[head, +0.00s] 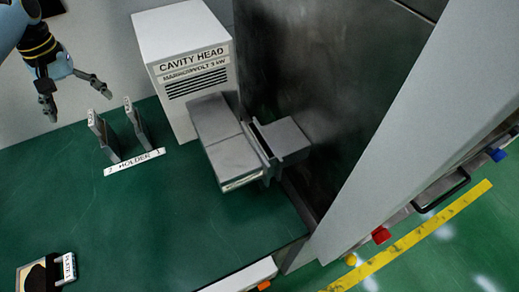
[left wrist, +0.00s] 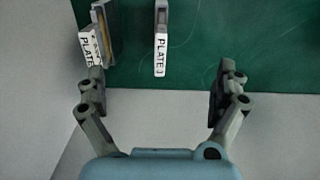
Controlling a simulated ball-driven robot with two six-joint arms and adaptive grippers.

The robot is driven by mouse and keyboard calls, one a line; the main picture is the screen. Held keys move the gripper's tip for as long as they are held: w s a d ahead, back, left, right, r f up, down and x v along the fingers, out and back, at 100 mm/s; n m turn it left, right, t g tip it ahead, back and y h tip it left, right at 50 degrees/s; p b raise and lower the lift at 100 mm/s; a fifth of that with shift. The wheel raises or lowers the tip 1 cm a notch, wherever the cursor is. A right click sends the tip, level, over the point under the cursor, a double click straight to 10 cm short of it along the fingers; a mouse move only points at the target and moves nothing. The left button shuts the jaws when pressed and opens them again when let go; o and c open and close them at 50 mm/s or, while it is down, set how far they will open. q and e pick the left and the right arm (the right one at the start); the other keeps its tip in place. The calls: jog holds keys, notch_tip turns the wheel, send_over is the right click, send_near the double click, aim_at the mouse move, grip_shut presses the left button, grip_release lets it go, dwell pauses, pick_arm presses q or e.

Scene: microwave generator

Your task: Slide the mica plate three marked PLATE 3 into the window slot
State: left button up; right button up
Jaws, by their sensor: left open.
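Two upright plates, a left one (head: 103,134) and a right one (head: 138,123), stand at a label reading "2 HOLDER 1" in the head view. In the left wrist view, the middle plate (left wrist: 161,38) has a "PLATE" label whose digit I cannot read surely; the left plate (left wrist: 102,35) also shows a label. Another plate (head: 47,272) with a dark patch lies at the bottom left; its number is unclear. The window slot (head: 262,140) appears as a narrow dark gap between grey duct parts. My left gripper (head: 77,104) is open and empty, just left of the upright plates. My right gripper is out of view.
A white "CAVITY HEAD" box (head: 184,60) stands behind the grey duct (head: 226,148). A tall dark panel (head: 325,75) rises at the duct's right. The green bench top (head: 130,220) is clear between the holder and front edge.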

aim_at(90, 117)
pick_arm(q)
notch_tip(90, 117, down, 7)
jog(key=b, duration=0.5)
jog(key=shift+r, duration=0.2)
jog(key=shift+f+b, duration=0.5)
jog(key=shift+f, duration=0.25)
jog(key=shift+p, duration=0.3)
jog(key=shift+p, duration=0.5)
